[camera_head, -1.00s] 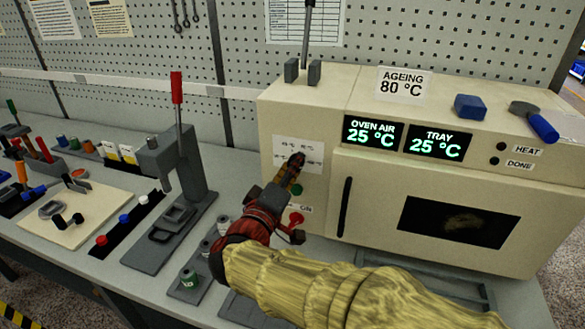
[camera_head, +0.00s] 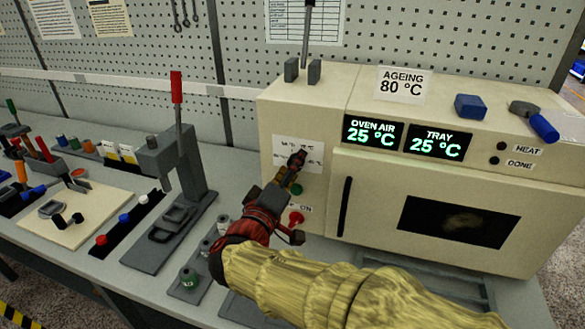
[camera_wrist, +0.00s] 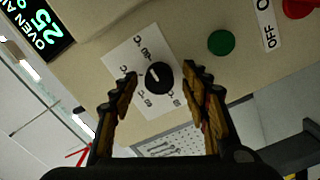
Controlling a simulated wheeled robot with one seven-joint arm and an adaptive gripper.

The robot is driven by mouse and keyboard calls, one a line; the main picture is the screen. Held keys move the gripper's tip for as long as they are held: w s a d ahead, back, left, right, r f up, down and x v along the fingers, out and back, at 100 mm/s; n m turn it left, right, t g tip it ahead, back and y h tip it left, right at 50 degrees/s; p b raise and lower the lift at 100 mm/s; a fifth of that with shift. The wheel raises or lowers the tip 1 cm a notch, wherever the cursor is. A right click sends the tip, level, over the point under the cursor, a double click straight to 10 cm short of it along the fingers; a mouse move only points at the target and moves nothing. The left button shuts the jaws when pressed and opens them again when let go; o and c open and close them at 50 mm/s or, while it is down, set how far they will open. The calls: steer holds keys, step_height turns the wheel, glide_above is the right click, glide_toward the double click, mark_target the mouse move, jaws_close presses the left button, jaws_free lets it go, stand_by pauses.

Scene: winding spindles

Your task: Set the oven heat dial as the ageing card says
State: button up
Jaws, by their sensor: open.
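The oven (camera_head: 300,110) bears the ageing card (camera_head: 403,86), which reads "AGEING 80 °C". The heat dial (camera_wrist: 159,77) is a round black knob on a white scale plate (camera_wrist: 122,60); the plate also shows in the head view (camera_head: 284,146). A white mark on the dial points to the upper left in the wrist view. My gripper (camera_wrist: 161,74) is open, with one finger on each side of the dial in the picture. Whether the fingers touch it I cannot tell. In the head view my gripper (camera_head: 298,160) hides the dial.
The oven displays (camera_head: 374,133) read 25 °C for oven air and tray. A green button (camera_wrist: 221,42) and a red knob (camera_head: 296,218) by an ON label sit near the dial. The oven door handle (camera_head: 345,207) is to the right. A lever press (camera_head: 178,150) stands left.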

steer(key=v, duration=1.2)
steer(key=shift+w+d, duration=0.1)
